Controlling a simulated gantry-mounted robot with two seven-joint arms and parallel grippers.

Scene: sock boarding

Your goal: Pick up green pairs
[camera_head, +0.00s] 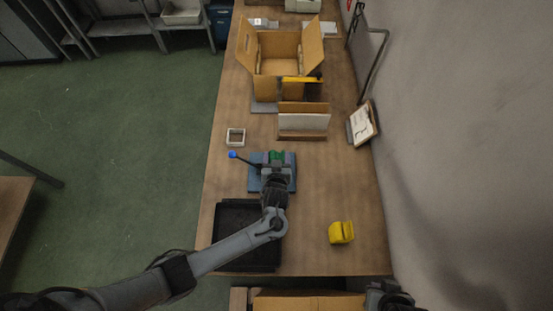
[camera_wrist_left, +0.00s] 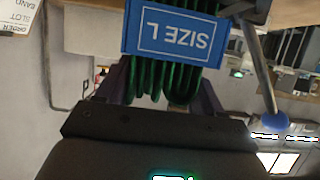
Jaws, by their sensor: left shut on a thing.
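The green pair (camera_head: 276,155) is at the blue fixture on the table. In the left wrist view its dark green folds (camera_wrist_left: 160,80) hang between my fingers, behind a blue panel (camera_wrist_left: 176,32) that reads "SIZE L" upside down. My left gripper (camera_head: 276,163) is shut on the green pair, above the fixture, and its arm hides part of the scene. Whether the pair touches the fixture is unclear. A dark part of my right arm shows at the bottom right of the head view; its gripper is not seen.
The blue fixture (camera_head: 254,184) has a lever with a blue knob (camera_head: 233,155). A black tray (camera_head: 232,208) lies in front, a small white box (camera_head: 236,136) behind. A yellow object (camera_head: 341,232) sits right. An open carton (camera_head: 278,50) and upright dividers (camera_head: 303,121) stand farther back.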

